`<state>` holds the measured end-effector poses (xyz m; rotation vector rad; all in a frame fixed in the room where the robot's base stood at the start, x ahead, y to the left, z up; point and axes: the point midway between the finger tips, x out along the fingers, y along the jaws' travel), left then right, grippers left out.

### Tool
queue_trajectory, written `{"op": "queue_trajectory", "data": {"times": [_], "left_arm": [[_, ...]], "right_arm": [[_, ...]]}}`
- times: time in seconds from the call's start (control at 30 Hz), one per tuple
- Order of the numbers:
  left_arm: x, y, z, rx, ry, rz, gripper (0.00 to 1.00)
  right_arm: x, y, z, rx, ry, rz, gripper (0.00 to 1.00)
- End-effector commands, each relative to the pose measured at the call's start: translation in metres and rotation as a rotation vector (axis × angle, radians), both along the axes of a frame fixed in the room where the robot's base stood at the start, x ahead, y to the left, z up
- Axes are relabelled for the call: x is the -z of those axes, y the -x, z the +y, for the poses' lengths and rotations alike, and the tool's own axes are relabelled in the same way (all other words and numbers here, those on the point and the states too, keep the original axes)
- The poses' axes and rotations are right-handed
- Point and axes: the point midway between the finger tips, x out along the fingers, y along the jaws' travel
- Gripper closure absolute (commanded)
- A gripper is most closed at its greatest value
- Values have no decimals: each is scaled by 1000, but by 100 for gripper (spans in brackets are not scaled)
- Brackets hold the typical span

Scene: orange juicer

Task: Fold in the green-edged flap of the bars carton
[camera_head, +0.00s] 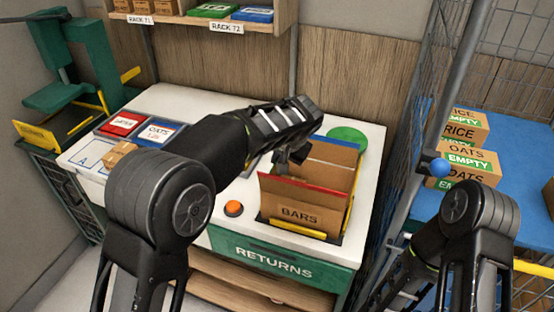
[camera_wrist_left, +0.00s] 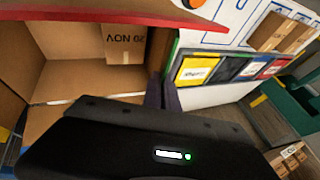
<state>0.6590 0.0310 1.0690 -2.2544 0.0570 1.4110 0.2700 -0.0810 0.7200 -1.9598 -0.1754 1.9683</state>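The brown bars carton (camera_head: 300,213) stands open at the right of the white table. Its red-edged flap (camera_head: 305,190) is raised at the front, and a blue-edged flap (camera_head: 332,150) stands at the back. In the left wrist view, the green-edged flap (camera_wrist_left: 172,58) shows nearly edge-on as a narrow strip beside my fingers. The carton's inside (camera_wrist_left: 85,75) is visible with a printed panel. My left gripper (camera_head: 292,155) is at the carton's left side, its dark fingers (camera_wrist_left: 162,96) close together by the green edge. Whether they touch the flap is unclear. My right gripper is out of view.
An orange button (camera_head: 233,208) and a green disc (camera_head: 347,134) are near the carton. Red and blue labelled bins (camera_head: 122,123) lie at the left. A rack (camera_head: 190,14) hangs behind. A mesh cage and a blue table with boxes (camera_head: 465,165) stand at the right.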

Motion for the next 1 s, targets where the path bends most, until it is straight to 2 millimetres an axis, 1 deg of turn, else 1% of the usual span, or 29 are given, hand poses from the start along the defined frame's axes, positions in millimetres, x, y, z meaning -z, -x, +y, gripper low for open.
{"op": "queue_trajectory", "data": {"times": [0.03,0.3,0.6,0.8,1.0], "left_arm": [[4,1,-3,3,-21,-7,100],[11,3,-11,5,-183,-59,100],[18,6,-19,5,-394,-126,100],[19,7,-22,3,-491,-156,100],[19,7,-23,3,-533,-170,100]], "right_arm": [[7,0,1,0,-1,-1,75],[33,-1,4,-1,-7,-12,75],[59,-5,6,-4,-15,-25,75],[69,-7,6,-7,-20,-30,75],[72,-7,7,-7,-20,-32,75]]}}
